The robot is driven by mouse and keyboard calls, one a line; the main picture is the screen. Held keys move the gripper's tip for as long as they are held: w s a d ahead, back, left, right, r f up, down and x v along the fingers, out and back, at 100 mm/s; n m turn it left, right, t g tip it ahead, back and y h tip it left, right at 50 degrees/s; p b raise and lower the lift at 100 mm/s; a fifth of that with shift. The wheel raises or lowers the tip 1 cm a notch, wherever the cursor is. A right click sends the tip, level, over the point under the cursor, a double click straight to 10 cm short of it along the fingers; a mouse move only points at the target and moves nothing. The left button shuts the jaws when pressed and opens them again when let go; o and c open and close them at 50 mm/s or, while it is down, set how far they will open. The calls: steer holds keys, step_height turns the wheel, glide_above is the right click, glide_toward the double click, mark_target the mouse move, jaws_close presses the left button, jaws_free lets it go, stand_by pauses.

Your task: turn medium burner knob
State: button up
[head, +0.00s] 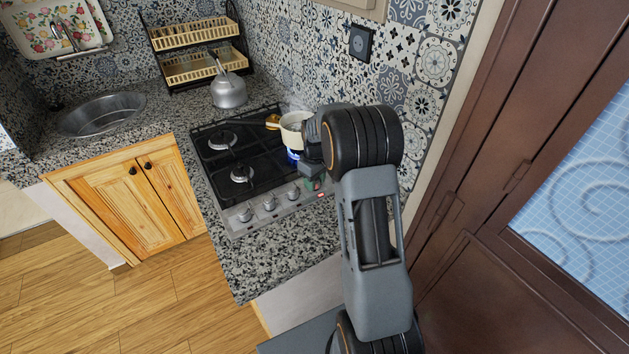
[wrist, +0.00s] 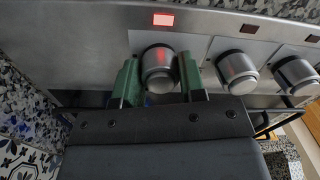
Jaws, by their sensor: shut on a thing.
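The stove's steel front panel (head: 285,206) carries a row of round silver knobs. In the wrist view, my gripper's (wrist: 158,74) two green fingers stand on either side of the end knob (wrist: 158,58) and are shut on it. A red light (wrist: 163,19) glows on the panel beside this knob. Two more knobs, the neighbouring one (wrist: 237,66) and a farther one (wrist: 295,72), are free. In the head view, my gripper (head: 314,182) is at the right end of the panel and hides the held knob. A blue flame (head: 293,155) burns under the pot (head: 294,130).
A kettle (head: 229,92) stands behind the black hob (head: 216,158). A sink (head: 101,115) is at the left and a wooden rack (head: 202,65) at the back. The tiled wall (head: 398,75) is close on the right. The granite counter (head: 262,265) before the panel is clear.

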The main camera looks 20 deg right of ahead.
steer(key=m+b, duration=0.1)
steer(key=m, duration=0.4)
steer(key=shift+m+b, duration=0.3)
steer(key=shift+m, duration=2)
steer(key=o, duration=0.9)
steer(key=shift+d, duration=0.1)
steer(key=shift+r, duration=0.1)
steer(key=r, duration=1.3)
steer(key=shift+s+d+r+b, duration=0.1)
steer(key=shift+d+r+b, duration=0.1)
steer(key=shift+r+b, duration=0.15)
